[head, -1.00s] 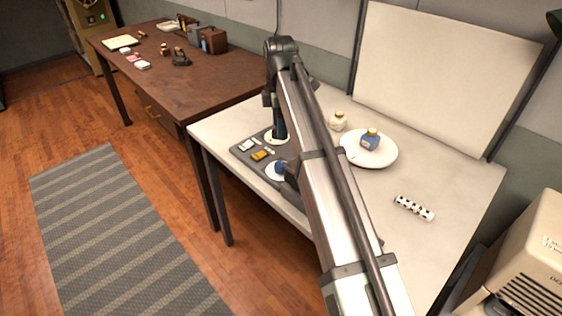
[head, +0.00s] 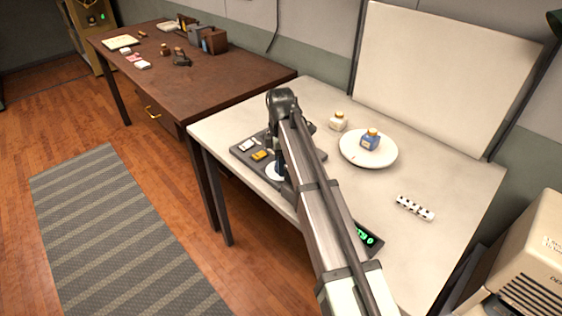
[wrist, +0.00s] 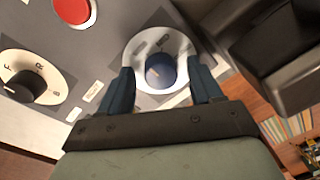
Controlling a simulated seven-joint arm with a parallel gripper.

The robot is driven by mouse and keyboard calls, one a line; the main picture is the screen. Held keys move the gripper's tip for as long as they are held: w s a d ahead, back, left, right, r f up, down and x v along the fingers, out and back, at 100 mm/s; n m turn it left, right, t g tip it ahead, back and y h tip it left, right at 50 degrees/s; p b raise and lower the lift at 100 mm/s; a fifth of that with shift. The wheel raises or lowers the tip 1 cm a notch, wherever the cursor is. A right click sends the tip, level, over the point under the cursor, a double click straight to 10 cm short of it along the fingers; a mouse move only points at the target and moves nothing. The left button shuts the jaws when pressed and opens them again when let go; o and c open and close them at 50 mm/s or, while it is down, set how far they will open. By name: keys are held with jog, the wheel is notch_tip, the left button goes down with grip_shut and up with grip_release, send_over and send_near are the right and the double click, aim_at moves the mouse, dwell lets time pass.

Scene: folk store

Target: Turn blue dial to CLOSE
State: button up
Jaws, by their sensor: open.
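The blue dial (wrist: 160,70) sits on a white round plate (wrist: 136,48) with printed markings, too small to read, on the grey control panel (wrist: 105,50). In the wrist view my gripper (wrist: 163,82) is open, with one dark blue finger on each side of the dial. I cannot tell whether the fingers touch it. In the head view the panel (head: 240,151) lies on the white table, and my arm hides the dial and most of the gripper.
A black dial (wrist: 30,86) and a red button (wrist: 72,10) are beside the blue dial. The table's right side is mostly clear.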

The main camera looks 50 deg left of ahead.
jog(key=shift+f, duration=0.2)
jog(key=c, duration=1.1)
jog(key=shift+o, duration=0.2)
